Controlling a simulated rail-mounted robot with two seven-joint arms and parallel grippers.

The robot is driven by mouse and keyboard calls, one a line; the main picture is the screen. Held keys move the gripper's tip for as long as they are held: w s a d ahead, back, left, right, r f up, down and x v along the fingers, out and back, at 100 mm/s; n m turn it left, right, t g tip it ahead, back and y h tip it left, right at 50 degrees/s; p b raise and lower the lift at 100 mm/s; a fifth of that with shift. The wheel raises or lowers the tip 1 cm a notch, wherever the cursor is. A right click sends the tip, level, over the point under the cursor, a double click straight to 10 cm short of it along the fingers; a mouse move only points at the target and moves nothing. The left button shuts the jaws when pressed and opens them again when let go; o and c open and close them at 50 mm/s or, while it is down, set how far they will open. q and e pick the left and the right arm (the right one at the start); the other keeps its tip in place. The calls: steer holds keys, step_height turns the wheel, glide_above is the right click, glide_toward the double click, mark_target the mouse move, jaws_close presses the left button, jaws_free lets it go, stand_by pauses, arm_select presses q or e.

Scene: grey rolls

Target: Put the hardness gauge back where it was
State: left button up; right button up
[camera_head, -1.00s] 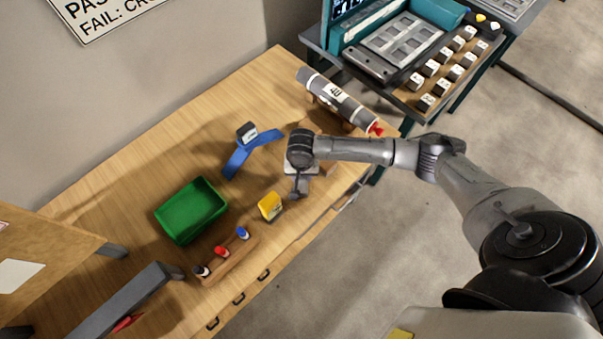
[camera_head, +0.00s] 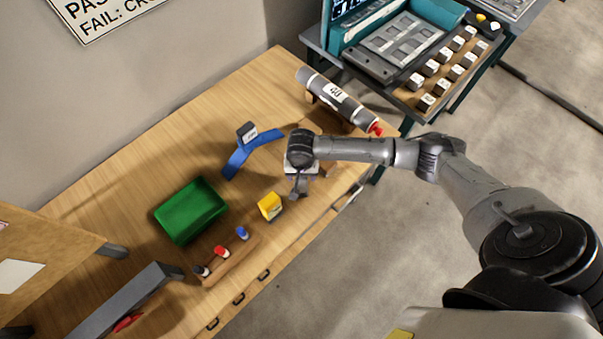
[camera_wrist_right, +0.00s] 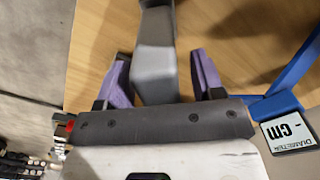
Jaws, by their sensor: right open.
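My right gripper (camera_head: 301,180) is over the front right part of the wooden table. In the right wrist view my gripper (camera_wrist_right: 158,82) is open, its purple fingertips on either side of a grey upright object (camera_wrist_right: 155,55), with gaps showing. A small yellow block-like item (camera_head: 270,206) with a light face stands on the table just left of the gripper. I cannot tell for sure which of these two is the hardness gauge. The grey object's lower end is hidden by my gripper. My left gripper is not in view.
A blue caliper (camera_head: 240,157) with a diameter label lies left of the gripper. A green bin (camera_head: 190,211) and a wooden rack (camera_head: 231,261) with coloured markers are further left. A grey roll (camera_head: 338,97) lies behind on cradles. The table's front edge is close.

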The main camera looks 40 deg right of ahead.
step_height(320, 180, up, 12)
steer(key=shift+f+p, duration=0.1)
steer(key=shift+p, duration=0.6)
steer(key=s+a+f+n+t+y, duration=0.2)
steer(key=s+a+f+n, duration=0.3)
steer(key=s+a+n, duration=0.5)
steer(key=s+d+t+h, duration=0.1)
steer(key=s+d, duration=0.3)
steer(key=s, duration=0.9)
steer(key=shift+r+n+t+h, duration=0.3)
steer(key=shift+n+h, duration=0.1)
steer(key=shift+a, duration=0.1)
